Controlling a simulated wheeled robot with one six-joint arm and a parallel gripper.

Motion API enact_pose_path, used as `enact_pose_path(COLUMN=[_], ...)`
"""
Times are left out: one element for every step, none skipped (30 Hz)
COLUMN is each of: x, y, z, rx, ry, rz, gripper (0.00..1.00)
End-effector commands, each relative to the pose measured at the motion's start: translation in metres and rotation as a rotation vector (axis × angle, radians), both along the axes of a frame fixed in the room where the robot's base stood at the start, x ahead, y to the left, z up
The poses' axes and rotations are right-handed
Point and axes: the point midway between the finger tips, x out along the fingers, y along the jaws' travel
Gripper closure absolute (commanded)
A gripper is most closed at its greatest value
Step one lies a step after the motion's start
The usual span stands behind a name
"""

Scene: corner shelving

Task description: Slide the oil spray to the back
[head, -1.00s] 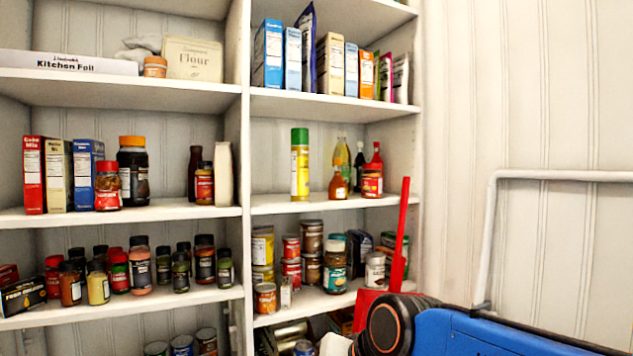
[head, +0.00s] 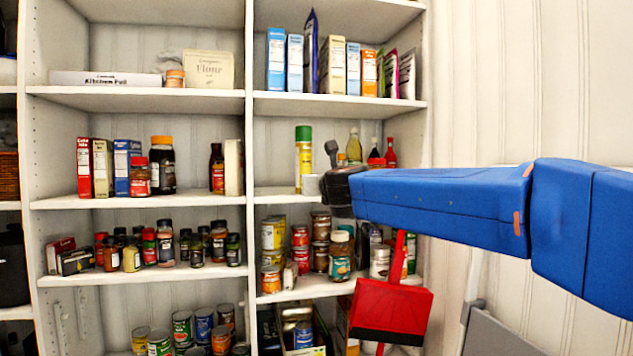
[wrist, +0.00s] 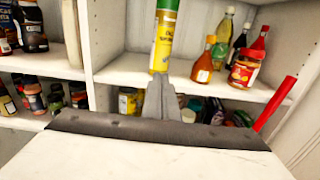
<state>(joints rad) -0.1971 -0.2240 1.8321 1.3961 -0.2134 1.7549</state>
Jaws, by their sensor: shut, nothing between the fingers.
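The oil spray is a tall yellow can with a green cap (head: 303,165). It stands upright near the front of the middle shelf in the right bay. It also shows in the wrist view (wrist: 163,45), top cut off. My gripper (wrist: 160,82) is shut and empty, its grey fingers pointing at the can's lower part. The fingertips overlap the can's base in the picture; I cannot tell whether they touch. In the head view my arm reaches in from the right, its end just right of the can, and the fingers are hard to make out.
To the can's right stand an orange sauce bottle (wrist: 203,62), a red-lidded jar (wrist: 246,68) and taller bottles behind. A divider is on its left, and boxes stand on the shelf above. Jars and cans crowd the shelf below. A red dustpan (head: 391,310) hangs at lower right.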

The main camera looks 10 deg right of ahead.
Motion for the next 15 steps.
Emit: enact_pose_path(x=[0.004, 0.007, 0.011, 0.015, 0.019, 0.026, 0.03, 0.035, 0.042, 0.047, 0.051, 0.058, 0.063, 0.067, 0.074], y=[0.0, 0.0, -0.001, -0.001, -0.001, -0.001, -0.001, -0.001, -0.001, -0.001, -0.001, -0.001, -0.001, -0.001, -0.001], z=[0.0, 0.0, -0.001, -0.001, -0.001, -0.002, -0.001, -0.001, -0.002, -0.001, -0.001, -0.001, -0.002, -0.001, -0.001], rx=[0.001, 0.0, -0.001, -0.002, -0.003, -0.003, -0.003, -0.004, -0.004, -0.004, -0.004, -0.005, -0.005, -0.005, -0.005], ry=[0.001, 0.001, 0.001, 0.001, 0.002, 0.002, 0.001, 0.001, 0.002, 0.002, 0.001, 0.002, 0.002, 0.001, 0.001], rz=[-0.001, -0.001, -0.001, -0.001, -0.001, -0.001, -0.001, -0.001, -0.001, -0.001, -0.001, 0.0, 0.0, 0.0, 0.001], gripper=[1.0, 1.0, 1.0, 1.0, 1.0, 1.0, 1.0, 1.0, 1.0, 1.0, 1.0, 1.0, 1.0, 1.0, 1.0])
